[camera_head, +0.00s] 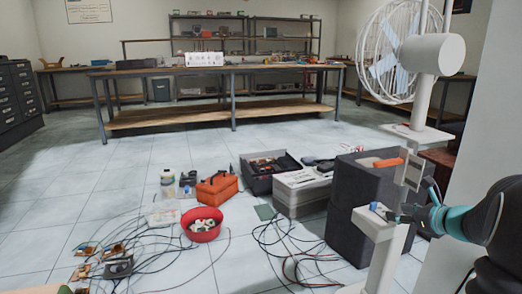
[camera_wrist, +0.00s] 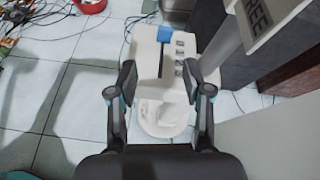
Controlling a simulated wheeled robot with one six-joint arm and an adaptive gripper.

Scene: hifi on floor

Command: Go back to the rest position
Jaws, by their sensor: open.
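My gripper (camera_wrist: 160,84) is open, its two dark fingers apart with nothing held between them. In the wrist view the fingers appear on either side of a white fan's control box (camera_wrist: 158,60), which has a slot, a row of dark markings and a blue piece (camera_wrist: 166,34) at its far end. I cannot tell whether a finger touches the box. In the head view my gripper (camera_head: 398,214) is at the lower right, close beside the control box of the white standing fan (camera_head: 424,56). The blue piece (camera_head: 374,206) shows on top. The fingertips are small and partly hidden there.
A dark grey block (camera_head: 350,200) stands beside the fan. An orange bag (camera_head: 217,190), a red bowl (camera_head: 202,234), a grey case (camera_head: 298,190) and loose cables (camera_head: 285,245) lie on the tiled floor. A long workbench (camera_head: 215,116) stands behind.

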